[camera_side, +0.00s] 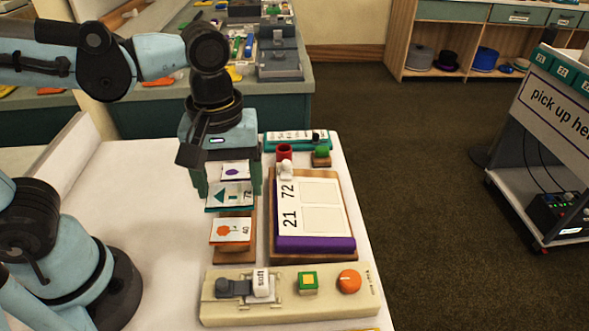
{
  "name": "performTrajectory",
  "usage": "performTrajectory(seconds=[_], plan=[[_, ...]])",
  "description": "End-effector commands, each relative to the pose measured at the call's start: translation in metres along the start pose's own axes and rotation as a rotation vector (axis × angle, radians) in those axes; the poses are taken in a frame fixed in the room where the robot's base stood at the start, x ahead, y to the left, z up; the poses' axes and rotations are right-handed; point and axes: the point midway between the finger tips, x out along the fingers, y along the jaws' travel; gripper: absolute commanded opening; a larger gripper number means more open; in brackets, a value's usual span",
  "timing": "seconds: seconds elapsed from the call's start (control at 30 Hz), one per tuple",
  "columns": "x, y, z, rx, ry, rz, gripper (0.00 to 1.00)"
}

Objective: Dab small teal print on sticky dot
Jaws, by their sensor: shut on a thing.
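The teal print (229,196) is a small white card with a teal triangle and a teal lower edge, in the middle of a column of three cards. My gripper (228,188) points down over this column, its fingers on either side of the cards. It is shut on what looks like the teal print, though the finger contact is partly hidden. I cannot tell whether the card is clear of its support. A purple-marked card (235,171) is behind it and an orange flower card (231,231) in front. I cannot make out a sticky dot for certain.
Right of the cards is a board (309,210) with blank squares, marked 21 and 72. A white knob (286,169), red cup (284,152) and green-topped block (321,153) stand behind it. A beige control panel (290,308) lies in front.

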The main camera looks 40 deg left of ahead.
Motion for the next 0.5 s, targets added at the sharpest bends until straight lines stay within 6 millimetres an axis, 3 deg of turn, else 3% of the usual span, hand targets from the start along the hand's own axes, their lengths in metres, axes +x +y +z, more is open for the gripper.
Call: performTrajectory(seconds=[0.27,0.5], plan=[[-0.016,0.005,0.027,0.008,0.0,0.0,0.47],[-0.013,0.037,0.044,0.151,0.0,0.0,0.47]])
